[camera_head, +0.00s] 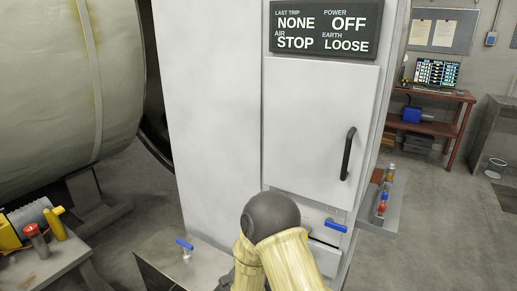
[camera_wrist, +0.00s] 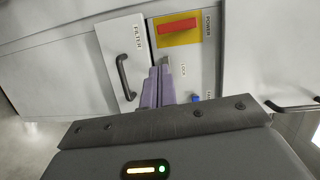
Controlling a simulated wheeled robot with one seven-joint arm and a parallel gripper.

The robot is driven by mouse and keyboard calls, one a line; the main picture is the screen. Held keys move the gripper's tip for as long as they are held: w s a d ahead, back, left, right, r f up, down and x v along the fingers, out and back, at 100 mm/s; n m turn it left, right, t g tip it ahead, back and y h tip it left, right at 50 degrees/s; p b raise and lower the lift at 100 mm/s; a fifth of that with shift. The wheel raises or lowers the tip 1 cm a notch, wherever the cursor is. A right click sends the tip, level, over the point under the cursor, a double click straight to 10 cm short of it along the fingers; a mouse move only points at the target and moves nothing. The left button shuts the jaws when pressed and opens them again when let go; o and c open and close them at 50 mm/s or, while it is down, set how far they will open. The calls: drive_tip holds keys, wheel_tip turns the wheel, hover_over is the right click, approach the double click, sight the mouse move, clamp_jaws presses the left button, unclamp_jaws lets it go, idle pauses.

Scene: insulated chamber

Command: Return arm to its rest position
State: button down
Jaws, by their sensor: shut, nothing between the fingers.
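My arm shows in the head view as pale yellow links rising to a dark round joint (camera_head: 270,214) at the bottom centre, in front of the white cabinet (camera_head: 213,120). My gripper is not visible in the head view. In the wrist view my gripper (camera_wrist: 163,68) has its purple fingers together, with nothing seen between them. The fingertips appear in front of the cabinet panel, beside the FILTER door (camera_wrist: 119,55) with its black handle and below the red switch (camera_wrist: 177,27) on a yellow plate. I cannot tell whether they touch the panel.
A sign (camera_head: 325,28) reads power OFF, air STOP, earth LOOSE. The cabinet's upper door (camera_head: 310,130) looks closed. A blue handle (camera_head: 336,225) sits below it. A side shelf (camera_head: 378,217) juts right; a metal box (camera_head: 180,262) and large tank (camera_head: 60,80) stand left. Floor is open at right.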

drive_tip(key=s+d+r+n+g+y, duration=0.2)
drive_tip(key=s+d+r+n+g, duration=0.2)
drive_tip(key=s+d+n+g, duration=0.45)
drive_tip(key=s+d+r+n+g+y, duration=0.2)
drive_tip(key=s+d+r+n+g, duration=0.25)
drive_tip(key=s+n, duration=0.75)
wheel_tip(320, 180, up, 16)
drive_tip(key=p, duration=1.7)
drive_tip(key=shift+w+d+g+p, duration=0.15)
drive_tip(key=shift+w+g+p, duration=0.1)
drive_tip(key=shift+g+p, duration=0.15)
